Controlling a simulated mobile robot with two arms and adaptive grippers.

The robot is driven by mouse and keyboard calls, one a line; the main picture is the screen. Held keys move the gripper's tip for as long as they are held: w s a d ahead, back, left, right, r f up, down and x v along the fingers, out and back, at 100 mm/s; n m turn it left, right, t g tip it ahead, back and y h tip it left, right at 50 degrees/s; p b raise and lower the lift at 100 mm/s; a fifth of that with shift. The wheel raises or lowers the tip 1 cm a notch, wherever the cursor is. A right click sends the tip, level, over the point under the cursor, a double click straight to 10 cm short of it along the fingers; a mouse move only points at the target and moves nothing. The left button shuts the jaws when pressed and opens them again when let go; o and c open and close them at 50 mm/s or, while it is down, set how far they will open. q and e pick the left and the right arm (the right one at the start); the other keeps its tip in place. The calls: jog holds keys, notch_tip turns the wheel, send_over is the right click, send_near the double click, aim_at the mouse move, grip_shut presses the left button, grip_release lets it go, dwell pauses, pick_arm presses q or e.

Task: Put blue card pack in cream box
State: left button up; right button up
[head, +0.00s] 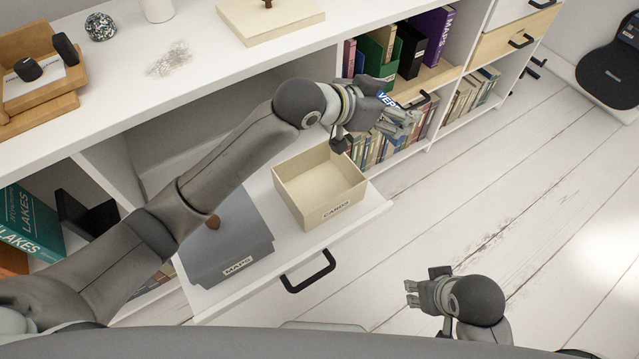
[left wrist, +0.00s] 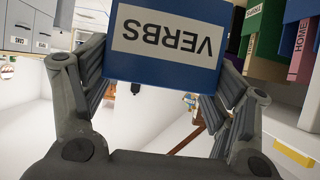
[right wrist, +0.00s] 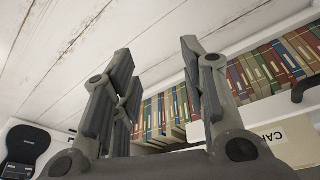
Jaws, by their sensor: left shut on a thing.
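The blue card pack (left wrist: 165,69) with a white label reading VERBS is between the fingers of my left gripper (left wrist: 165,95). In the head view only a small part of the pack (head: 386,99) shows; my gripper hides the rest. My left gripper (head: 390,108) is shut on the pack, in front of the bookshelf, up and to the right of the cream box. The cream box (head: 341,212), labelled CARDS, is open-topped and looks empty on the pulled-out drawer. My right gripper (head: 428,290) is over the floor; its fingers (right wrist: 160,95) are apart with nothing between them.
A grey lidded MAPS box (head: 228,243) stands beside the cream box on the drawer (head: 375,205), which has a black handle (head: 308,271). Shelves of books (head: 375,148) lie behind my left gripper. A cream lid (head: 268,22) rests on the desktop.

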pick_arm(q)
jog(key=s+a+f+b, duration=0.4)
jog(key=a+f+b, duration=0.1)
jog(key=a+f, duration=0.7)
jog(key=shift+a+f, duration=0.35)
jog(key=shift+a, duration=0.15)
pick_arm(e)
jog(key=w+a+r+t+y, duration=0.1)
jog(key=w+a+r+t, duration=0.1)
jog(key=w, duration=0.4)
jog(key=w+a+r+t+y, duration=0.1)
jog(key=w+a+r+t, duration=0.1)
jog(key=w+r+t, duration=0.3)
jog(key=shift+w+t, duration=0.35)
jog(key=shift+t, duration=0.05)
pick_arm(q)
jog(key=shift+f+b, duration=0.3)
jog(key=shift+f, duration=0.35)
jog(key=o, duration=1)
jog(key=shift+o, duration=0.2)
pick_arm(e)
jog(key=shift+w+a+r, duration=0.1)
jog(key=shift+w+r, duration=0.1)
jog(key=shift+r, duration=0.1)
